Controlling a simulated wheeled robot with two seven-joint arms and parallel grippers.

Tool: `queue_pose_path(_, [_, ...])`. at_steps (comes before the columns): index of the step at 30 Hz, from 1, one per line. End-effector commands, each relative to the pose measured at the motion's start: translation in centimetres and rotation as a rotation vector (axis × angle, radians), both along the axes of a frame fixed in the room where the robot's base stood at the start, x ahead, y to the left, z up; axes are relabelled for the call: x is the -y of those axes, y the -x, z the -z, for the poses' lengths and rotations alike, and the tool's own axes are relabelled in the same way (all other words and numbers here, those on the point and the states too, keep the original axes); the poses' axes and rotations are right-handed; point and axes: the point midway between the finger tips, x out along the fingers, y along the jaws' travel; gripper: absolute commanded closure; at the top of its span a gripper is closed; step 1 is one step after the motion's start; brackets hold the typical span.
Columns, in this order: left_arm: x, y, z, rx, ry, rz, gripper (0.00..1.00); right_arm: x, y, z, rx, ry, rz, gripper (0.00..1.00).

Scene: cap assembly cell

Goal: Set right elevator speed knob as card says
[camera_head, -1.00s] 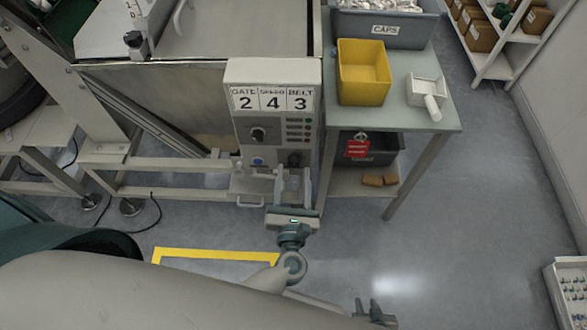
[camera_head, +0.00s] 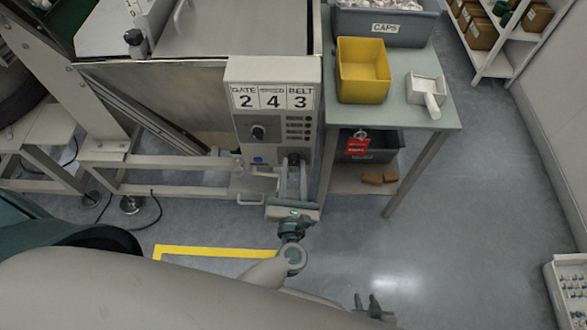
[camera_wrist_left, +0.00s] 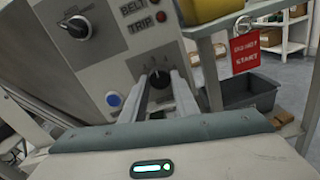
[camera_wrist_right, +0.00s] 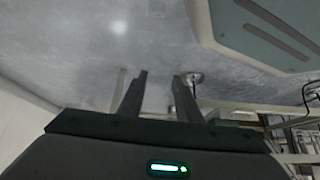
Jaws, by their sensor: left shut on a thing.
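The grey control box (camera_head: 245,80) carries a card (camera_head: 272,97) reading GATE 2, SPEED 4, BELT 3. An upper black knob (camera_head: 258,132) on its front is free; it also shows in the left wrist view (camera_wrist_left: 76,27). A lower black knob (camera_wrist_left: 159,78) sits near the box's lower right, beside a blue button (camera_wrist_left: 114,99). My left gripper (camera_head: 293,164) is at this lower knob, its fingers shut around it. The fingers partly hide the knob and its scale. My right gripper (camera_wrist_right: 158,80) is open and empty, low over the floor, away from the box.
A table (camera_head: 450,118) right of the box holds a yellow bin (camera_head: 362,85), a CAPS bin (camera_head: 350,25) and a white scoop (camera_head: 425,90). A red tag (camera_wrist_left: 245,52) hangs by a dark bin (camera_wrist_left: 262,92) below. Yellow tape (camera_head: 215,252) marks the floor.

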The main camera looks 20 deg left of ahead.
Motion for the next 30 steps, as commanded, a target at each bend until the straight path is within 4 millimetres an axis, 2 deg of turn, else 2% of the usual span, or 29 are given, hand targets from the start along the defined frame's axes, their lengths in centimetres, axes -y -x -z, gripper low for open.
queue_pose_path(11, [0.0,0.0,-0.2,-0.045,-0.154,0.0,0.95,-0.2,0.1,-0.6,0.032,-0.008,-0.005,0.69])
queue_pose_path(17, [0.0,0.0,-0.2,-0.089,-0.302,0.0,0.95,-1.7,-0.9,-1.6,0.084,-0.032,-0.012,0.69])
queue_pose_path(30, [0.0,0.0,-0.1,-0.172,-0.595,0.0,0.95,0.6,3.6,0.7,-0.041,0.011,-0.009,0.69])
